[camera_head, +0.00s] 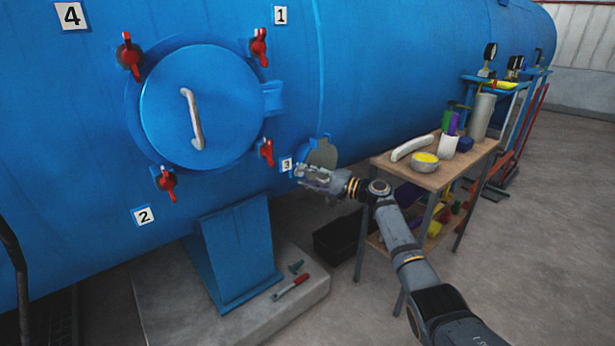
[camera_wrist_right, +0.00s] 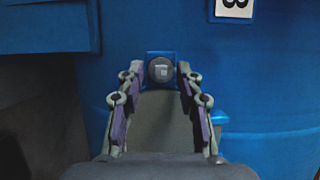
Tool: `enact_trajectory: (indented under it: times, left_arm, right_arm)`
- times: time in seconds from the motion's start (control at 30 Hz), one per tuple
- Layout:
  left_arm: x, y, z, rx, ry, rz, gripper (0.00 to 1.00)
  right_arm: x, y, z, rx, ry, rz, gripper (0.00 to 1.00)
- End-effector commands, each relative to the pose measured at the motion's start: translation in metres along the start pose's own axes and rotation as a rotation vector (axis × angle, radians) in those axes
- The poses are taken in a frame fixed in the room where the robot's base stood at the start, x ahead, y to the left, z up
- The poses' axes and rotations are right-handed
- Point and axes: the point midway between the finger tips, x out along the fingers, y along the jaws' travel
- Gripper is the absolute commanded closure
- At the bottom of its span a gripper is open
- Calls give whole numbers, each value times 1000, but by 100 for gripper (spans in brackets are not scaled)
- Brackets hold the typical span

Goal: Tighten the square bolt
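The square bolt (camera_wrist_right: 161,71) shows in the right wrist view as a small light square head on a round grey base in a blue block. My right gripper (camera_wrist_right: 160,75) is open, with its two purple-padded fingers on either side of the bolt's line. I cannot tell how far the fingertips are from the bolt. In the head view my right gripper (camera_head: 315,178) is beside the blue autoclave, just below label 3 (camera_head: 287,164). The bolt is not distinguishable there. My left gripper is not in view.
The autoclave's round door (camera_head: 200,107) is closed, with red clamps around it. A wooden table (camera_head: 440,178) with a yellow-topped bowl, white cup and cylinder stands to the right. A red-handled tool (camera_head: 291,287) lies on the concrete base. Floor at the right is clear.

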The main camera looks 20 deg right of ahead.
Motion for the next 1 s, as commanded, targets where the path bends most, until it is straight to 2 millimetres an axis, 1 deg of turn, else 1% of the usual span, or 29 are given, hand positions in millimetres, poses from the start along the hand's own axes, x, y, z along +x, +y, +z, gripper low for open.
enact_trajectory:
  times: [0.13,0.23,0.37,0.5,0.6,0.7,0.83,1.0]
  left_arm:
    - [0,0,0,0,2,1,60]
    - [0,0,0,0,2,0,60]
    - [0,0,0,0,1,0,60]
    - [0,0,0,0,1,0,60]
    - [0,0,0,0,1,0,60]
    - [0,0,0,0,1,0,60]
    - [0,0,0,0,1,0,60]
    - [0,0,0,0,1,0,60]
  right_arm:
    - [-2,0,0,-1,1,0,64]
    - [-13,0,-2,-2,4,1,64]
    - [-43,2,-2,-4,4,5,64]
    - [-77,2,-1,-4,3,6,64]
    - [-97,2,0,-2,1,6,64]
    - [-111,1,0,-1,1,3,64]
    - [-120,0,0,-1,0,1,64]
    - [-120,0,0,0,0,0,64]
